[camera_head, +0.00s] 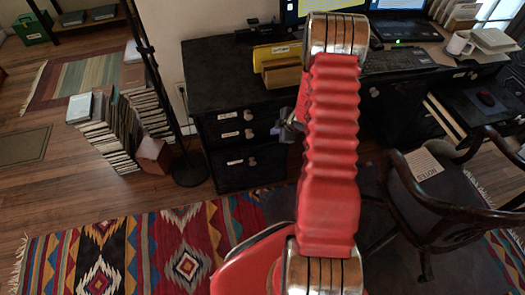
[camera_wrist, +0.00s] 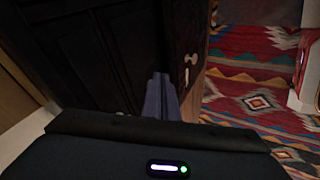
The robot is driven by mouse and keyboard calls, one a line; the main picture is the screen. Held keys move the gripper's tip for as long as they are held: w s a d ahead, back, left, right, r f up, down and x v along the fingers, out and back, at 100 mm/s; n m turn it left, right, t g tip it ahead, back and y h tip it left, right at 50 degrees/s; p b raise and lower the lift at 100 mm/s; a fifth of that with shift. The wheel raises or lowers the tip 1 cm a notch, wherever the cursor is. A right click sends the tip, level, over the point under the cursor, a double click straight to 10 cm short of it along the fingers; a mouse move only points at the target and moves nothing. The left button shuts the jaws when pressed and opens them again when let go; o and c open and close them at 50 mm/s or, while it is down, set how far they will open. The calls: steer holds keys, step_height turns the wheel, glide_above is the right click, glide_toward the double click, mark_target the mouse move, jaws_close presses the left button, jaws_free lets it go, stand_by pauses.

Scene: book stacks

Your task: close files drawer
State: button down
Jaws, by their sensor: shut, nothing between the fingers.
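The black desk (camera_head: 215,75) has a left column of drawers with pale labels and round knobs. The labels are too small to read, so I cannot tell by name which is the files drawer. The lowest drawer (camera_head: 232,175) appears to stand out a little from those above. My gripper (camera_head: 287,130) is partly hidden behind my red arm, in front of the column's right side. In the wrist view my gripper (camera_wrist: 160,95) is shut and empty, beside dark panelled wood. A pale knob (camera_wrist: 192,58) shows just beyond the fingers. Contact cannot be told.
A floor lamp's round base (camera_head: 190,170) stands left of the drawers, with rows of books (camera_head: 105,135) beyond. A wooden armchair (camera_head: 440,195) stands at right. A patterned rug (camera_head: 150,250) covers the floor in front. Yellow trays (camera_head: 278,60) sit on the desk.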

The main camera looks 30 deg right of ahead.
step_height(320, 180, up, 16)
steer(key=w+m+h, duration=0.2)
steer(key=m+h, duration=0.1)
steer(key=s+a+r+m+h, duration=0.1)
steer(key=s+a+r+m, duration=0.15)
steer(key=r, duration=0.45)
steer(key=s+a+r+m, duration=0.15)
steer(key=a+r, duration=0.25)
steer(key=r, duration=0.4)
steer(key=s+a+r+m+y, duration=0.1)
steer(key=s+a+r, duration=0.2)
steer(key=s+a, duration=0.3)
steer(key=s+a+r+m+g+y, duration=0.1)
steer(key=s+a+r+m, duration=0.1)
steer(key=s+a+r, duration=0.2)
steer(key=s+a+r+m+y, duration=0.1)
steer(key=s+a+r, duration=0.3)
steer(key=s+a, duration=0.6)
steer(key=s+m, duration=0.1)
steer(key=s, duration=0.4)
steer(key=shift+a, duration=0.15)
steer(key=c, duration=2.5)
jaws_free()
